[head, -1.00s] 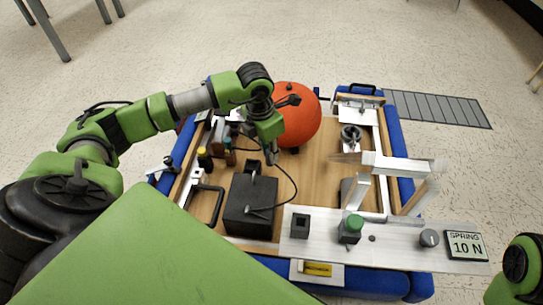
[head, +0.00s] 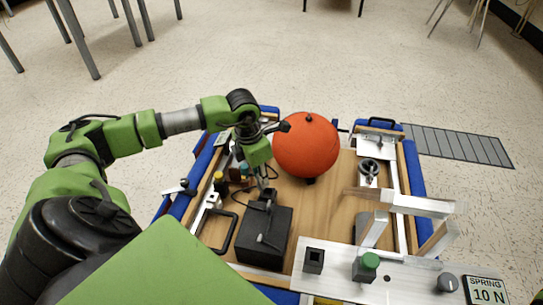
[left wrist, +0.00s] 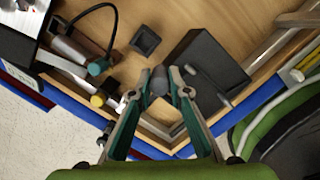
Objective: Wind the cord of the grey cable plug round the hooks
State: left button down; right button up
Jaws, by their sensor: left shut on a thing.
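My left gripper (head: 262,184) points down just behind the black box (head: 262,246). In the left wrist view its two fingers (left wrist: 160,78) are closed on the grey cable plug (left wrist: 159,82), a dark grey cylinder. Small grey hooks stand out of the box; one hook (head: 262,240) is on its near side, and one also shows in the left wrist view (left wrist: 190,70). My right gripper is out of view.
A large orange ball (head: 306,148) stands behind and right of the gripper. Small bottles (head: 221,183) and a black handle (head: 221,246) are left of the box.

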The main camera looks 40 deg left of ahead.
pick_arm(q)
jog(key=shift+s+a, duration=0.35)
jog(key=s, duration=0.5)
jog(key=shift+d, duration=0.2)
